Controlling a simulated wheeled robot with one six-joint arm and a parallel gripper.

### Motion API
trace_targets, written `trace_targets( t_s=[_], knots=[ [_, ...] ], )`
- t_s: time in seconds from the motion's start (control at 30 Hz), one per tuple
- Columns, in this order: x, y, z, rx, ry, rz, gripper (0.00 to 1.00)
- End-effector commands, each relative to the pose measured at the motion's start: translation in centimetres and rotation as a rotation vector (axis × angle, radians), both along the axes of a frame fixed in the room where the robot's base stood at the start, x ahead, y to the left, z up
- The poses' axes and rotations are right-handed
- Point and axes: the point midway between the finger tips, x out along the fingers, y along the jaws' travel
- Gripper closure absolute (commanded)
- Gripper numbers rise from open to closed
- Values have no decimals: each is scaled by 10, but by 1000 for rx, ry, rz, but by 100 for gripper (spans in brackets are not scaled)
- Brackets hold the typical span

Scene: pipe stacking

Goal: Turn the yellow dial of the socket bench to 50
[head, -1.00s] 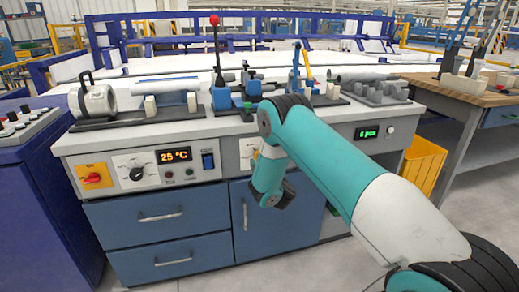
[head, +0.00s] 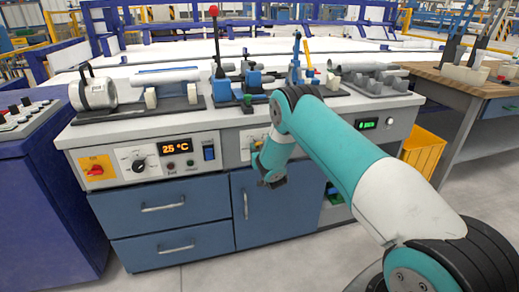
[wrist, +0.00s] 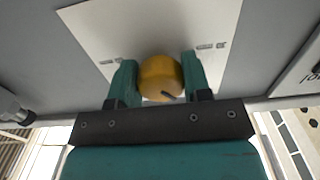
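The yellow dial (wrist: 160,75) sits on a pale plate (wrist: 205,25) in the wrist view. A short dark mark shows on its lower edge. My gripper (wrist: 160,72) has one teal finger on each side of the dial, and both appear to touch it, so it looks shut on the dial. Small markings flank the dial, too blurred to read. In the head view my gripper (head: 262,160) is at the front panel of the bench (head: 230,150), and my arm hides most of the dial's area.
Left on the panel are a red knob on yellow (head: 97,170), a black dial (head: 138,165) and a display (head: 174,147) reading 25 °C. A green display (head: 367,124) is at the right. Pipes and fixtures stand on top. Blue drawers (head: 165,225) lie below.

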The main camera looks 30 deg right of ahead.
Motion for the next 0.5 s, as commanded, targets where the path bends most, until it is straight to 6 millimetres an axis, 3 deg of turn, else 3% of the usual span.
trace_targets(
  t_s=[0.03, 0.1, 0.5],
  knots=[
    [0, 0, 0, 0, 0, 0, 67],
    [0, 0, 0, 0, 0, 0, 79],
    [0, 0, -2, 65, -21, 0, 79]
  ],
)
